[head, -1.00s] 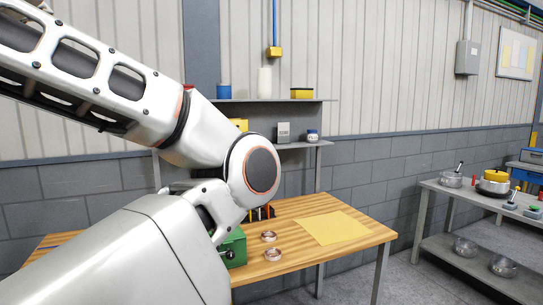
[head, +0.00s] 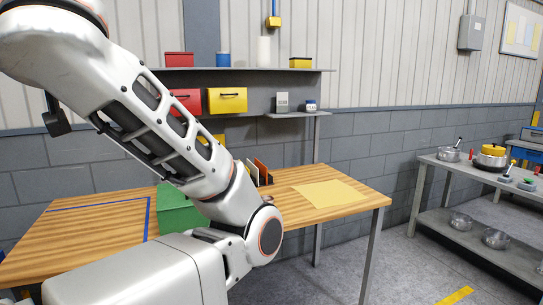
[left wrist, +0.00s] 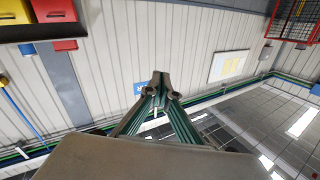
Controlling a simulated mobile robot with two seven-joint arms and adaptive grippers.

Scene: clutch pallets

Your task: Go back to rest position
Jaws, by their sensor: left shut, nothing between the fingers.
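My left gripper (left wrist: 159,82) shows in the left wrist view with its two fingertips together, shut and empty. It points up toward the wall and ceiling, clear of any object. In the head view my left arm fills the left and centre, folded at the elbow in front of the table; I cannot make out its fingers there. My right gripper is in neither view.
The wooden table (head: 100,222) holds a yellow sheet (head: 330,194) and a green box (head: 178,212), partly hidden by my arm. Shelves behind carry a red bin (head: 185,101) and a yellow bin (head: 227,100). A metal bench (head: 440,170) with pots stands at right. Floor between is clear.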

